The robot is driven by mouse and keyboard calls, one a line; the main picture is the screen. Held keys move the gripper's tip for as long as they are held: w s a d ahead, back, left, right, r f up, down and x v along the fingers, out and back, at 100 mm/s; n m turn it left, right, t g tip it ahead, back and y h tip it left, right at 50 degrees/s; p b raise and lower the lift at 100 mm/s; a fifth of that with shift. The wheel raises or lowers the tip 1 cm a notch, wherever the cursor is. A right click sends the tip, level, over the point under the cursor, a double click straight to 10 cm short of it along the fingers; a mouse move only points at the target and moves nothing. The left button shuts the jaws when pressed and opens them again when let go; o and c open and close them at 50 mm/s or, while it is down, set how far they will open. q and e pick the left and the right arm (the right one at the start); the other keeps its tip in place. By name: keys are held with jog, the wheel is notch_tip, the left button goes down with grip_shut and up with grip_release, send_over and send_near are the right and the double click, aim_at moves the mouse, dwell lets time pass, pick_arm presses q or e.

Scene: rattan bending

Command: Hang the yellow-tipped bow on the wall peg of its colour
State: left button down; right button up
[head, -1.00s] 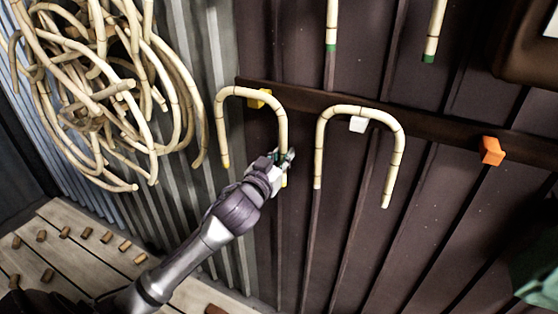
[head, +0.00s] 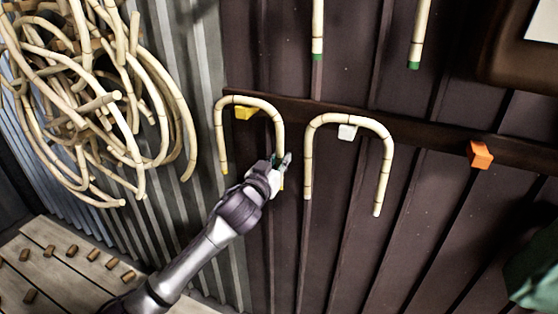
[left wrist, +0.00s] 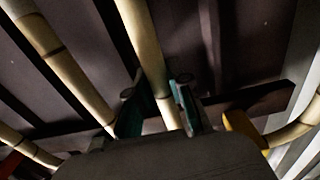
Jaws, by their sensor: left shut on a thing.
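The yellow-tipped bow (head: 252,99) is an upside-down U of pale rattan with yellow at its lower ends. My left gripper (head: 280,162) is shut on its right leg, low down near the tip. The left leg hangs free. The yellow peg (head: 245,113) sits just under the arch, left of its middle; whether they touch or the bow rests on it, I cannot tell. In the left wrist view the held leg (left wrist: 146,45) runs between the teal-padded fingers (left wrist: 158,108), and the yellow peg (left wrist: 243,126) shows at right. My right gripper is not in view.
Another bow (head: 350,118) hangs close on the right at the white peg (head: 347,132). An orange peg (head: 481,155) farther right is bare. Green-tipped canes (head: 415,50) hang above the dark rail (head: 420,139). A rattan coil (head: 90,100) hangs at left, above a pegged bench (head: 70,262).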

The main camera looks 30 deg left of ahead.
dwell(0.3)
pick_arm(q)
jog(key=c, duration=1)
grip_release()
jog(key=s, duration=1.2)
jog(key=shift+d, duration=0.35)
jog(key=shift+s, duration=0.15)
jog(key=s, duration=0.8)
jog(key=shift+s+d, duration=0.25)
jog(key=shift+s, duration=0.1)
